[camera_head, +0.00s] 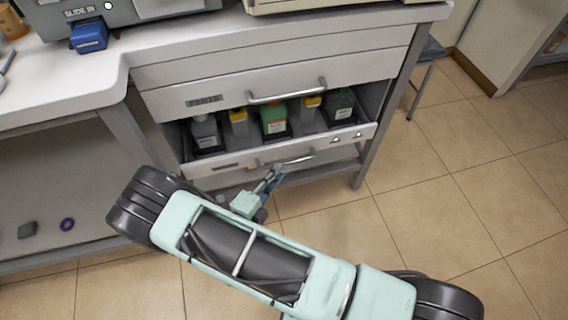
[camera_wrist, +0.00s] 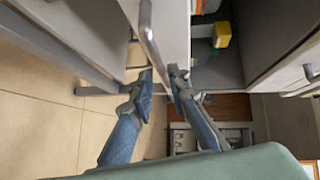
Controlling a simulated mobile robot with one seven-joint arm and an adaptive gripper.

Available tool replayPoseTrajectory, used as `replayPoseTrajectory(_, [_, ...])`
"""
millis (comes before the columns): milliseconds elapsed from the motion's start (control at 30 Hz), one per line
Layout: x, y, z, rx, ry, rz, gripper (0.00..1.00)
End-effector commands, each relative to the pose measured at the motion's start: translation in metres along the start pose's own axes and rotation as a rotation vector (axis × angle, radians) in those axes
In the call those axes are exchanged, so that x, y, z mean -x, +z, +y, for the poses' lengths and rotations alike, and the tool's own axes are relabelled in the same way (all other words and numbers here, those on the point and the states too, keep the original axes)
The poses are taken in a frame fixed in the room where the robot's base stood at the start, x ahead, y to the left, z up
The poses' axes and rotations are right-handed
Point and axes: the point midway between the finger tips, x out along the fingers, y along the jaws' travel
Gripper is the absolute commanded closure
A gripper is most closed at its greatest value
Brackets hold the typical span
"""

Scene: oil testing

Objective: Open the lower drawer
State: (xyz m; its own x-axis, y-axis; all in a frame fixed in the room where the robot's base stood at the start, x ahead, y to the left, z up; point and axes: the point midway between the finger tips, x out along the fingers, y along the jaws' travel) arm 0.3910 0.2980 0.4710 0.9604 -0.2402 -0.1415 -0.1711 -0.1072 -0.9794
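The lower drawer (camera_head: 352,136) is pulled partly out of the cabinet, and several bottles show inside it. Its metal bar handle (camera_head: 290,161) is on the front. In the wrist view the handle (camera_wrist: 148,38) runs down beside the white drawer front (camera_wrist: 176,30). My gripper (camera_head: 272,176) is low in front of the drawer, near the handle. In the wrist view my gripper (camera_wrist: 161,77) has its two fingertips apart, with the lower end of the handle close to the gap between them. I cannot tell whether a finger touches it.
The upper drawer (camera_head: 350,72) is closed above, with its own handle (camera_head: 287,91). A cabinet leg (camera_head: 368,165) stands at the right. An open shelf (camera_head: 70,180) is at the left. The tiled floor (camera_head: 460,200) is clear to the right.

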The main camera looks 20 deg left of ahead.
Motion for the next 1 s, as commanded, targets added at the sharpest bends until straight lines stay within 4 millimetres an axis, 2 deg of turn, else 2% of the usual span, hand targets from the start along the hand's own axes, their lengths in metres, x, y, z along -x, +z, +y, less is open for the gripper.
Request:
replayPoseTrajectory(100, [-0.024, -0.001, 0.002, -0.001, 0.000, 0.004, 0.84])
replayPoseTrajectory(333, [-0.053, 0.000, 0.001, -0.002, 0.000, 0.002, 0.84])
replayPoseTrajectory(700, [-0.060, 0.000, 0.000, -0.001, 0.001, 0.001, 0.84])
replayPoseTrajectory(867, [-0.060, 0.000, 0.000, -0.001, 0.001, 0.001, 0.99])
replayPoseTrajectory(1000, [-0.060, 0.000, 0.000, -0.001, 0.001, 0.001, 1.00])
